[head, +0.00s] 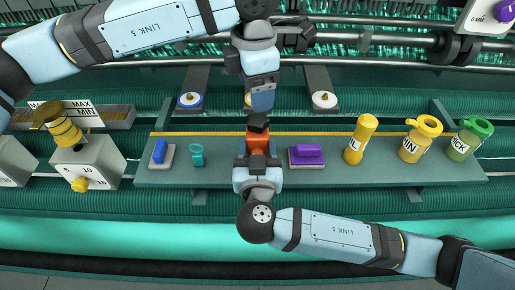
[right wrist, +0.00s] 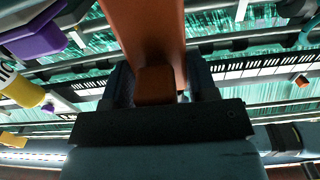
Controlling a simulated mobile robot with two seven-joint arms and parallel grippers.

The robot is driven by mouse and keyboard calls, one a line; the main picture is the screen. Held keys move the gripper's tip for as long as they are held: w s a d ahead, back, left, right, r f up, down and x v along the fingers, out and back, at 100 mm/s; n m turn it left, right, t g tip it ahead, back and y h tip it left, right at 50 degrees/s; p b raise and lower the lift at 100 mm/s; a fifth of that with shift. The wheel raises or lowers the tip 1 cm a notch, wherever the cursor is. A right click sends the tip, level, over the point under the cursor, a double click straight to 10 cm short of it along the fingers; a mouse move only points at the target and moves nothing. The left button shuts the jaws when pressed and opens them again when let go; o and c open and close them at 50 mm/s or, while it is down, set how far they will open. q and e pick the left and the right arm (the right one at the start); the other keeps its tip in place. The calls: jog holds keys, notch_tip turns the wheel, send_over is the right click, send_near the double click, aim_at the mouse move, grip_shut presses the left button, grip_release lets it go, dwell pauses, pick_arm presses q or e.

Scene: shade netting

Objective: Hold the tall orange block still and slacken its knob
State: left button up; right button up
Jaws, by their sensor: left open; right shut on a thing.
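The tall orange block (head: 259,145) stands on the grey-green shelf (head: 225,176), near its middle. A dark knob (head: 257,122) is at its top. My right gripper (head: 258,162) reaches in from below and is shut on the block. In the right wrist view the block (right wrist: 148,28) rises between the fingers of my right gripper (right wrist: 155,88). My left gripper (head: 263,106) hangs just above the knob, open. Its fingers are seen edge-on, and I cannot tell whether they touch the knob. The wrist view does not show the knob.
Left of the block are a teal ring piece (head: 197,154) and a blue piece (head: 159,152). To the right are a purple piece (head: 307,155), a yellow cylinder (head: 359,140), a yellow jar (head: 417,140) and a green-lidded jar (head: 468,140). A dial box (head: 88,163) stands further left.

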aim_at(257, 119)
pick_arm(q)
jog(key=m, duration=0.3)
jog(key=shift+w+d+f, duration=0.1)
jog(key=shift+w+d, duration=0.05)
jog(key=shift+w, duration=0.05)
jog(key=shift+f, duration=4.4)
jog(key=c, duration=1.3)
jog(key=n, duration=0.8)
jog(key=shift+n, duration=0.3)
jog(key=n, duration=0.4)
jog(key=shift+n, duration=2.1)
